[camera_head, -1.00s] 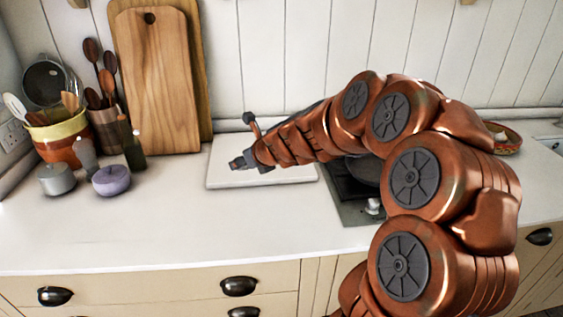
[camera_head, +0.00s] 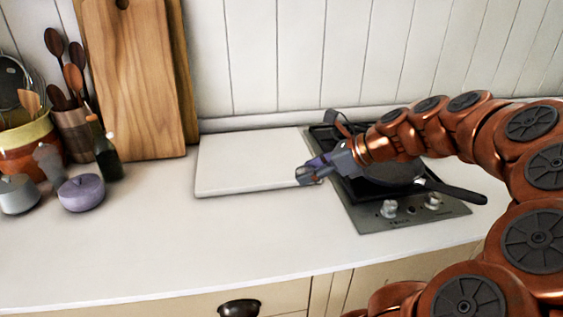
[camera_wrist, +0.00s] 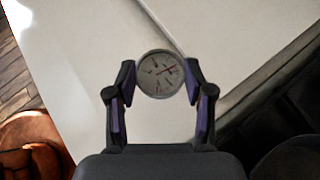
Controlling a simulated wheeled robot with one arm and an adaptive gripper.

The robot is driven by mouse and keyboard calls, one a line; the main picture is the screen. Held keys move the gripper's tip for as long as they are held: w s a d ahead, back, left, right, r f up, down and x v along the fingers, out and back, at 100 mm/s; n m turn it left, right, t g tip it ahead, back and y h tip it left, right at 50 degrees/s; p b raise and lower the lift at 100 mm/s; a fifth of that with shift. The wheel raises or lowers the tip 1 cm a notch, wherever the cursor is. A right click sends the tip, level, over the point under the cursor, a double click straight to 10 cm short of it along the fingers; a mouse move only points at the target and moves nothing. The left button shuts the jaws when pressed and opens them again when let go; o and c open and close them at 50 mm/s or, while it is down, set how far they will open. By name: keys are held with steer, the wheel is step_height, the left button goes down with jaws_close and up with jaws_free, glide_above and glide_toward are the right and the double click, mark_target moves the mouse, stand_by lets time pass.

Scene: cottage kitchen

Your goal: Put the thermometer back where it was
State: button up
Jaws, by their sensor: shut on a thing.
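The thermometer (camera_wrist: 160,74) shows in the wrist view as a small round dial with a pale face and a thin pointer. My gripper (camera_wrist: 159,80) is shut on it, with one finger at each side of the dial. In the head view my gripper (camera_head: 305,175) is at the front right corner of the white board, beside the hob. The thermometer is too small to make out there. Its height above the surface is hard to tell.
The white board (camera_head: 240,165) is bare. A pan (camera_head: 395,173) sits on the dark hob (camera_head: 365,212), its handle pointing right. A purple pot (camera_head: 81,193), grey pot (camera_head: 18,194) and dark bottle (camera_head: 108,158) stand left. The front counter is clear.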

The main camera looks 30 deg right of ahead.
steer(key=w+d, duration=0.1)
steer(key=w, duration=0.4)
steer(key=w+d+f+p, duration=0.1)
steer(key=w, duration=0.4)
steer(key=w+d+p, duration=0.1)
steer(key=w+d, duration=0.1)
steer(key=w, duration=0.3)
steer(key=shift+w+f, duration=0.15)
steer(key=shift+f, duration=0.2)
steer(key=shift+f+p, duration=0.3)
steer(key=shift+f, duration=1.4)
steer(key=shift+f, duration=0.15)
steer(key=o, duration=1.3)
steer(key=shift+c, duration=0.2)
steer(key=shift+r, duration=0.2)
steer(key=b+v, duration=0.1)
steer(key=v, duration=1.1)
